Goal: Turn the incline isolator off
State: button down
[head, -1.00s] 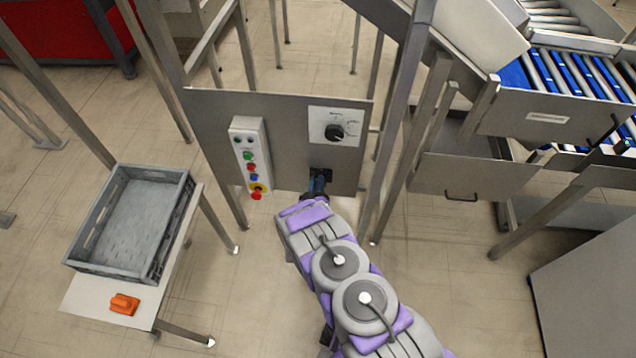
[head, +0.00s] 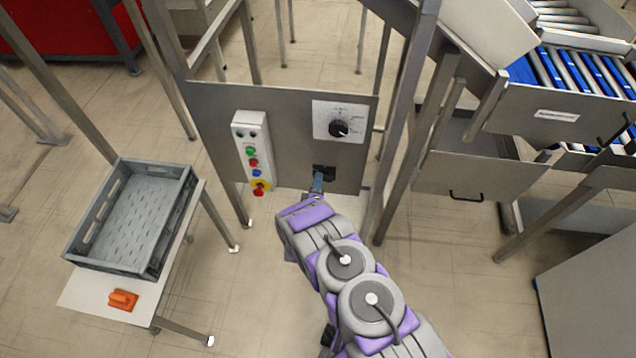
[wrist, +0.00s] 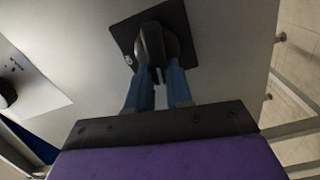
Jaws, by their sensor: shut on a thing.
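The isolator (head: 325,171) is a black switch low on the right part of the grey upright panel (head: 288,150). In the wrist view its black handle (wrist: 152,40) stands out from a square black plate (wrist: 123,32). My gripper (head: 317,183) is at the switch. In the wrist view, the blue fingers of my gripper (wrist: 158,70) are shut on the handle, one on each side. The finger tips partly hide the handle's near end. I cannot read any on or off marking.
A white dial plate (head: 322,112) with a black knob (head: 338,129) sits just above the isolator. A push-button box (head: 240,130) is at the left of the panel. A grey crate (head: 110,262) and an orange object (head: 122,300) are on a bench. Frame legs stand right of the panel.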

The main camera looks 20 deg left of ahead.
jog(key=shift+s+a+f+n, duration=0.15)
jog(key=shift+a+f+n, duration=0.1)
jog(key=shift+n, duration=0.65)
jog(key=c, duration=1)
grip_release()
jog(key=shift+a+f, duration=0.1)
jog(key=shift+d, duration=0.2)
jog(key=p+v, duration=0.3)
jog(key=v, duration=1.4)
jog(key=shift+s+p, duration=0.1)
jog(key=shift+p, duration=0.3)
